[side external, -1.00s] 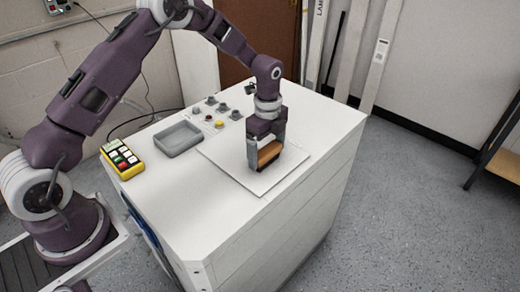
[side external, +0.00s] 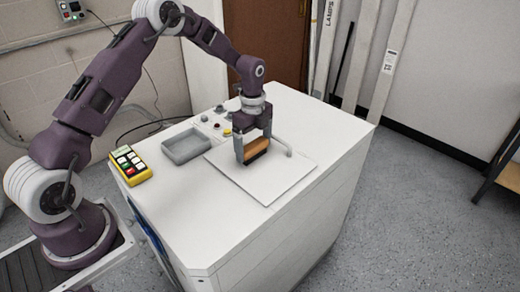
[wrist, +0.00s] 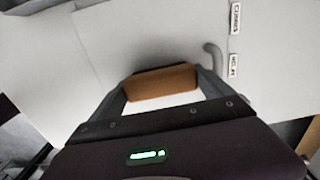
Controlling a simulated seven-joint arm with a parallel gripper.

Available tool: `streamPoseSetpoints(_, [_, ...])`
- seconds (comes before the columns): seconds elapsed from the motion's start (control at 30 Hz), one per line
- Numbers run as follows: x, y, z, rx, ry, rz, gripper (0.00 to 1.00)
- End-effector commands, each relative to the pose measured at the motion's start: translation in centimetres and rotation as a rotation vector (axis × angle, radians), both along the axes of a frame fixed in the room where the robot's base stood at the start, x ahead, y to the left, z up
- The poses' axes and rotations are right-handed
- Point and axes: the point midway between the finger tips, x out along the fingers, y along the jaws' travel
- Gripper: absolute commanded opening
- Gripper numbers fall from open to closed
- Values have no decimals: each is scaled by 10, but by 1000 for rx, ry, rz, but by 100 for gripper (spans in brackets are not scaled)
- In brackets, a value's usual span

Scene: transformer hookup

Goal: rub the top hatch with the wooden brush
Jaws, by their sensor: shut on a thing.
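The wooden brush (side external: 256,146) has a tan wooden body and dark bristles on its underside. My gripper (side external: 254,150) is shut on it, with a finger at each end; the brush also shows between the fingers in the wrist view (wrist: 162,84). The top hatch (side external: 270,188) is a white square panel on top of the white cabinet. The brush is over the hatch's back part, bristles down. I cannot tell for certain whether the bristles touch the hatch. A small grey handle (side external: 283,147) stands at the hatch's back right, also visible in the wrist view (wrist: 213,54).
A grey tray (side external: 186,158) sits left of the hatch on the cabinet (side external: 190,215). A yellow button box (side external: 130,168) stands at the left edge. Several knobs and buttons (side external: 217,127) are behind the hatch. The cabinet's front top is clear.

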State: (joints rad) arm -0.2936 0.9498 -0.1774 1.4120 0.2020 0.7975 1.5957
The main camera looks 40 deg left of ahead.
Motion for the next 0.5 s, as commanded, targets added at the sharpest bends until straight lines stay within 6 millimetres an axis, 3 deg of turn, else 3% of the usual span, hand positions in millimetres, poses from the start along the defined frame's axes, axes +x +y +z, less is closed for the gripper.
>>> streamPoseSetpoints(0.5, [0,48,0,0,1,3,53])
